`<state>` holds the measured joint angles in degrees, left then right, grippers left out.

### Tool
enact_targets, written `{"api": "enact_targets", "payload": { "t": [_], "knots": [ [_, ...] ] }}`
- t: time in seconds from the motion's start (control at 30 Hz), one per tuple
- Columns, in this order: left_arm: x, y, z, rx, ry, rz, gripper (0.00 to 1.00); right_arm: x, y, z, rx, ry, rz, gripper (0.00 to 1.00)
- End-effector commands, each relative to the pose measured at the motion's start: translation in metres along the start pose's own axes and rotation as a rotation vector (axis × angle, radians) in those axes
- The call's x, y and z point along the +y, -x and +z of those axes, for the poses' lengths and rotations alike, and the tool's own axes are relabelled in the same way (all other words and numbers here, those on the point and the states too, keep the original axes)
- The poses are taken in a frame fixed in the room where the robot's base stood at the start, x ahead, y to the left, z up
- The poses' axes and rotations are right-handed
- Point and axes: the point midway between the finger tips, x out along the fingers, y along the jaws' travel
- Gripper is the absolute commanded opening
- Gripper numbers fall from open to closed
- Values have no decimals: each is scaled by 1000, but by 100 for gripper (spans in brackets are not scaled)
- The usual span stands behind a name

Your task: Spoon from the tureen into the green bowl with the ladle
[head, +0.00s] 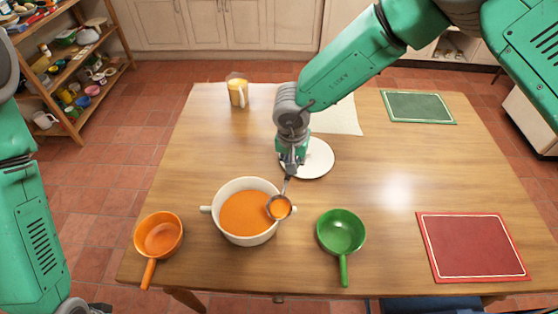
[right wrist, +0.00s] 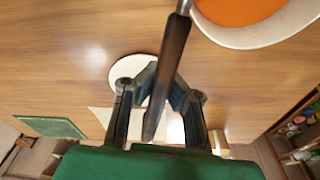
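The white two-handled tureen (head: 241,238) holds orange soup and stands at the table's near edge, left of centre. My right gripper (head: 289,168) is shut on the dark handle of the ladle (head: 279,207). The ladle's bowl is over the right side of the tureen at its rim, with orange showing inside it. In the right wrist view the ladle handle (right wrist: 170,75) runs between the fingers of my right gripper (right wrist: 158,100). The green bowl (head: 341,230), with a handle toward me, is right of the tureen and looks empty. My left gripper (head: 100,308) barely shows at the bottom left edge.
An orange handled bowl (head: 158,236) is left of the tureen. A white plate (head: 318,160) lies behind my right gripper, near a pale sheet (head: 340,118). A yellow mug (head: 238,92) is farther back. Red (head: 472,247) and green (head: 418,106) mats lie right.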

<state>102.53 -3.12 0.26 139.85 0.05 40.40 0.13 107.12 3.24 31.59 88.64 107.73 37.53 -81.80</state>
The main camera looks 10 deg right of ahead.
Motion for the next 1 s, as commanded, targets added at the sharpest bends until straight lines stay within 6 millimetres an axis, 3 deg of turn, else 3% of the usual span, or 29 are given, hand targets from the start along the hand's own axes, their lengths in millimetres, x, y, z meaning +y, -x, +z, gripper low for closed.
{"api": "enact_targets", "payload": {
  "t": [1.0],
  "knots": [
    [0,-24,1,0,0,0,42,110,-5,-24,0,-3,2,0]
  ]
}}
